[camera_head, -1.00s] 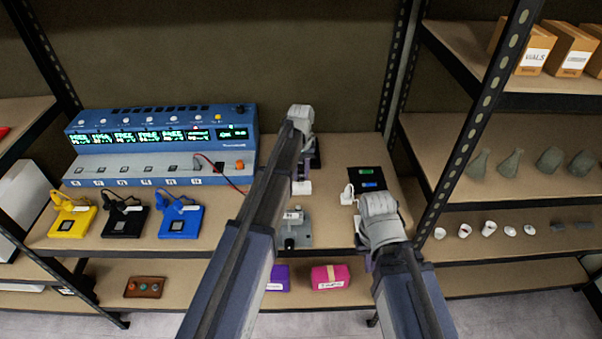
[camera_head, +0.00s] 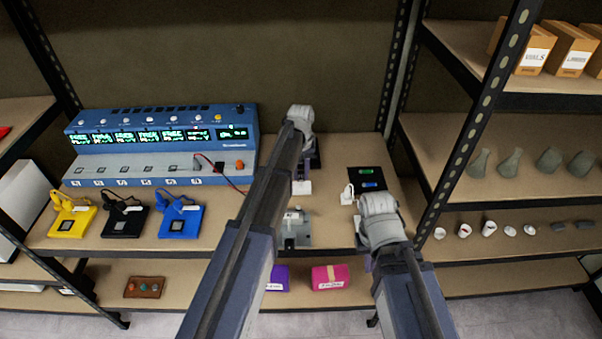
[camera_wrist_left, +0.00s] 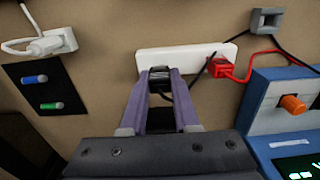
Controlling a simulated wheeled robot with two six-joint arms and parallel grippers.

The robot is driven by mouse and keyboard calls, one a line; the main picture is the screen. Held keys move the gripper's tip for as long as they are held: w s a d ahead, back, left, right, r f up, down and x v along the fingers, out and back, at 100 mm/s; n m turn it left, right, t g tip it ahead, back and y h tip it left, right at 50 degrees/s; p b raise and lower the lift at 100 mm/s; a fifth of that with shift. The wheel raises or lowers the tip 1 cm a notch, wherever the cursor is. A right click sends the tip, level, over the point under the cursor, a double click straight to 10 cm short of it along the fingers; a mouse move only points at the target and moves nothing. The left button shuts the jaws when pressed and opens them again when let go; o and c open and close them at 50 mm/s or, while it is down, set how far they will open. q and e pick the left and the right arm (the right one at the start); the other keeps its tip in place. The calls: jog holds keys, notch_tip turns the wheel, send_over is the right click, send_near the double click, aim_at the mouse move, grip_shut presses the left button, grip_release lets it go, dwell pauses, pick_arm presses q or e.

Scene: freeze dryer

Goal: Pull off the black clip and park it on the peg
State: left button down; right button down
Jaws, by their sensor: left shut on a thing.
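In the left wrist view, my left gripper (camera_wrist_left: 160,76) is shut, its purple fingers around the black clip (camera_wrist_left: 160,71). The clip is at the near edge of a white bar (camera_wrist_left: 195,54). I cannot tell whether it still touches the bar. A black cable runs by the fingers. A red clip (camera_wrist_left: 221,67) is at the bar's right end. In the head view, the white bar (camera_head: 302,188) shows below my left gripper (camera_head: 310,165), whose fingertips are mostly hidden. My right gripper (camera_head: 364,238) is mostly hidden behind its wrist. I cannot make out the peg for certain.
A blue instrument (camera_head: 160,143) stands on the left. Yellow (camera_head: 72,222), black (camera_head: 125,223) and blue (camera_head: 181,221) units sit in front. A grey block (camera_wrist_left: 264,20) lies near the cables. A dark panel (camera_head: 375,177) and white plug (camera_head: 347,195) are right of the bar.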

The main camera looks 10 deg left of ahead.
aim_at(301, 172)
pick_arm(q)
jog(key=shift+f+b, duration=1.15)
jog(key=shift+f, duration=0.05)
dwell(0.4)
jog(key=c, duration=0.6)
grip_release()
jog(key=shift+r, duration=0.15)
notch_tip(301, 172, up, 8)
jog(key=p, duration=0.8)
jog(key=shift+f, duration=0.2)
